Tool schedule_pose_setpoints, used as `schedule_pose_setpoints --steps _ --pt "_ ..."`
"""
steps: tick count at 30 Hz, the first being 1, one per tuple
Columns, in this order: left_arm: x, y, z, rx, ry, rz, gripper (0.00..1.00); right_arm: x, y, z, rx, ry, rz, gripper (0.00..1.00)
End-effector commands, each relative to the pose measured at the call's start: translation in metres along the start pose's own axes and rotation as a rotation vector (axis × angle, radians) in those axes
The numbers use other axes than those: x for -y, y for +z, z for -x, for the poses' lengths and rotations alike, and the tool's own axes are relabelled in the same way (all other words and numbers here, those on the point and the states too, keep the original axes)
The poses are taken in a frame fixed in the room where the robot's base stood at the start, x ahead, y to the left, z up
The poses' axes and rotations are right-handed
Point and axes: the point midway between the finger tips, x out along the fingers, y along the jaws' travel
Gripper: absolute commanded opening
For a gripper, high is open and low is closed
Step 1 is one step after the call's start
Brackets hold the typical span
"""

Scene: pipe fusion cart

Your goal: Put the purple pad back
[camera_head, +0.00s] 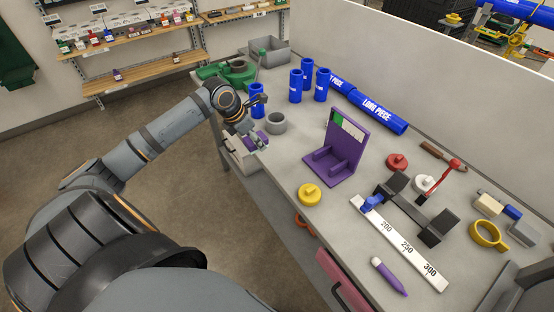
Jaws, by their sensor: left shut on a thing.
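My left gripper (255,137) is at the left edge of the cart top, shut on a small purple pad (262,136). The fingers hide most of the pad, and I cannot tell whether it touches the surface below. A white bin (245,160) is at the cart's side just under the gripper. A purple stand (347,140) with an upright back and a low ribbed base stands to the right of the gripper, apart from it. My right gripper is not in view.
A grey ring (276,123) and several blue pipes (321,85) stand near the gripper. A long blue pipe (378,112) lies behind the stand. A yellow knobbed disc (309,194), a number scale (402,244) and a purple marker (388,275) lie nearer the front.

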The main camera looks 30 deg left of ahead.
Motion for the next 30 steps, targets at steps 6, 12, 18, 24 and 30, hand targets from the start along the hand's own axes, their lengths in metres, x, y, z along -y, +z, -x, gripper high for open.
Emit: schedule_pose_setpoints --steps 6,12,18,24,30 --pt "-0.005 0.027 -0.027 0.010 -0.009 0.005 0.21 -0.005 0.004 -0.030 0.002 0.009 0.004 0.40" --pt "-0.014 0.048 -0.072 0.000 -0.009 0.004 0.21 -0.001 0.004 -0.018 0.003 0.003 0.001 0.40" --pt "-0.021 0.055 -0.102 0.000 -0.003 0.001 0.21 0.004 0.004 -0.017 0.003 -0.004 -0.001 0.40" --pt "-0.022 0.057 -0.112 0.000 -0.002 0.001 0.21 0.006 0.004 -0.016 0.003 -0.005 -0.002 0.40" --pt "-0.023 0.046 -0.138 -0.003 -0.001 -0.001 0.21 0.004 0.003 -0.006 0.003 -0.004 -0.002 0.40"
